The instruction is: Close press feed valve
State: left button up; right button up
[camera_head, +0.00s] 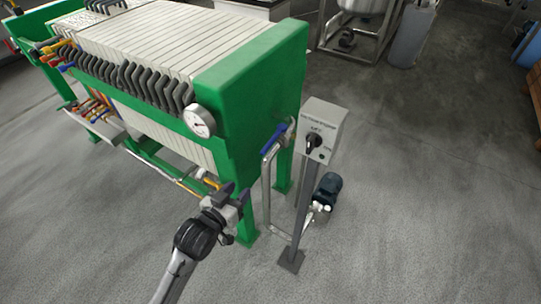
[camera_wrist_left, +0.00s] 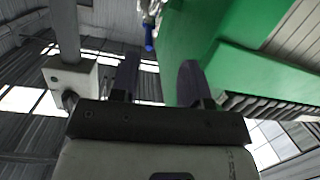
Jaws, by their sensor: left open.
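The press feed valve appears as a blue lever (camera_head: 273,138) on the grey pipe at the end of the green filter press (camera_head: 255,75). The lever slants along the upper pipe run, and its blue tip also shows in the left wrist view (camera_wrist_left: 149,38), beyond the fingers. My left gripper (camera_head: 236,193) is open and empty, in front of the press end, below and to the left of the lever and apart from it. Its two dark fingers (camera_wrist_left: 159,75) stand apart with nothing between them. My right gripper is not in view.
A grey control box (camera_head: 322,130) with a black knob stands on a post right of the lever. A dark pump motor (camera_head: 327,185) sits low behind the post. A round gauge (camera_head: 199,120) is on the press. The floor (camera_head: 430,210) at right is clear.

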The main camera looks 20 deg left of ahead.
aim_at(264, 148)
pick_arm(q)
jog(key=w+r+b, duration=0.1)
jog(key=w, duration=0.3)
jog(key=w+d+r+t+b, duration=0.1)
jog(key=w+b, duration=0.1)
jog(key=w, duration=0.2)
jog(key=w+d+r+n+t+b, duration=0.1)
jog(key=w, duration=0.3)
jog(key=shift+w+d+h, duration=0.2)
jog(key=shift+w+h, duration=0.05)
jog(key=shift+h, duration=0.15)
jog(key=shift+w+d+b, duration=0.1)
jog(key=shift+w+b, duration=0.35)
jog(key=shift+w, duration=0.3)
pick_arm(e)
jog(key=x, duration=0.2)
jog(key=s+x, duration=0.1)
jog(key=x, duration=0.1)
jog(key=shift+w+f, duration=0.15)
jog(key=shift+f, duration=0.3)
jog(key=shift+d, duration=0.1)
pick_arm(q)
jog(key=c, duration=0.3)
grip_shut()
